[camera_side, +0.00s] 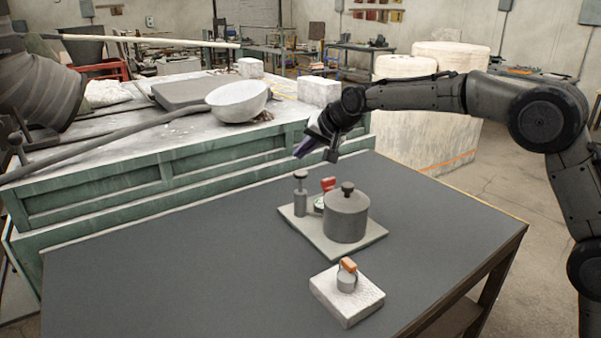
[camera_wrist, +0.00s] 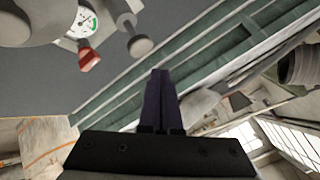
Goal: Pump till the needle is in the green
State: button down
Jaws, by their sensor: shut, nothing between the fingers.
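A grey tank (camera_side: 346,217) with a black knob on its lid stands on a pale base plate (camera_side: 373,239) on the table. Beside it are a small upright pump (camera_side: 300,203) with a dark round knob, a red handle (camera_side: 328,184) and a partly hidden gauge (camera_side: 319,203). In the wrist view the white gauge (camera_wrist: 86,22) shows a green patch; its needle is too small to read surely. The pump knob (camera_wrist: 141,46) and red handle (camera_wrist: 90,58) also show there. My gripper (camera_side: 298,152) is shut and empty, above and behind the pump, apart from it.
A white block (camera_side: 348,305) with a small grey piece and orange handle (camera_side: 348,265) lies near the front of the table (camera_side: 150,265). The left of the table is bare. A green bench (camera_side: 110,190) with a bowl (camera_side: 238,101) stands behind.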

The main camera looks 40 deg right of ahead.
aim_at(304, 176)
jog(key=shift+f, duration=0.95)
jog(key=shift+f, duration=0.15)
dwell(1.3)
jog(key=shift+f, duration=0.25)
jog(key=shift+f, duration=2.05)
dwell(1.8)
jog(key=shift+r, duration=2.4)
